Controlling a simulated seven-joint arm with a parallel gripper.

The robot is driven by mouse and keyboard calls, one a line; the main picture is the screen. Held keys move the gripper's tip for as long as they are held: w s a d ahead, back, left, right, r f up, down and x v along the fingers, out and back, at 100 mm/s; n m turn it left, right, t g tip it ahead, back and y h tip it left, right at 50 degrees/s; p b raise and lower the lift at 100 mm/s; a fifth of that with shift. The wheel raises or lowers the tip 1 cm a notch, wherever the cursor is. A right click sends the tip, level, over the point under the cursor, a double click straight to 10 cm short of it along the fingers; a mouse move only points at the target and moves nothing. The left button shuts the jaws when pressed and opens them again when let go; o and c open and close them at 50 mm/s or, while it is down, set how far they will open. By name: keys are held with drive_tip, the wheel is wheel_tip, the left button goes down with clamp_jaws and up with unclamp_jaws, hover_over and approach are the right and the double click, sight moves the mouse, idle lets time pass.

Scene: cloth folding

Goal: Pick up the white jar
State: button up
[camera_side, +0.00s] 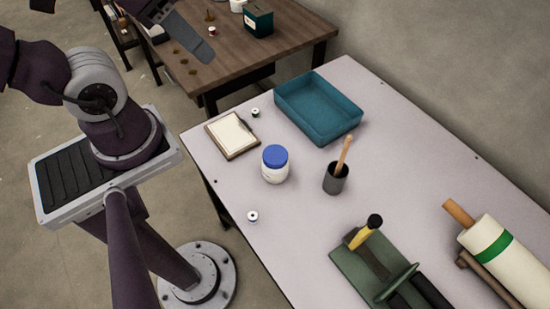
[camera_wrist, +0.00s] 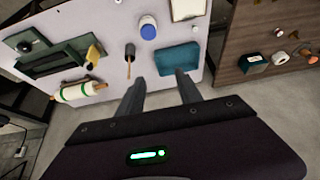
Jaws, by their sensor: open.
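The white jar (camera_side: 274,172) with a blue lid stands upright on the pale table, left of the dark cup in the side view. It also shows in the wrist view (camera_wrist: 148,22), near the top middle. My gripper (camera_wrist: 160,77) is open, with its two fingers apart and nothing between them. It is well away from the jar and touches nothing. In the side view only part of my gripper shows at the top, up over the brown table.
A teal tray (camera_side: 318,108), a clipboard (camera_side: 232,136) and a dark cup (camera_side: 336,179) with a wooden-handled tool surround the jar. A green clamp-like tool (camera_side: 358,262) and a white roll (camera_side: 500,262) lie at the front right. Clear tabletop lies in front of the jar.

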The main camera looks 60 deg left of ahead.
drive_tip(key=shift+o, duration=0.2)
drive_tip(key=o, duration=0.8)
drive_tip(key=n+g+h, duration=0.8)
drive_tip(key=n, duration=0.2)
hover_over(269, 147)
drive_tip(key=w+a, duration=0.1)
drive_tip(key=a, duration=0.2)
wheel_tip(269, 147, down, 18)
wheel_tip(269, 147, down, 15)
drive_tip(key=n+t+h, duration=0.2)
drive_tip(key=n+h, duration=0.3)
drive_tip(key=n, duration=0.3)
drive_tip(key=x, duration=0.6)
drive_tip(key=shift+s+d+f, duration=0.15)
drive_tip(key=shift+s+f, duration=0.05)
drive_tip(key=shift+s, duration=0.2)
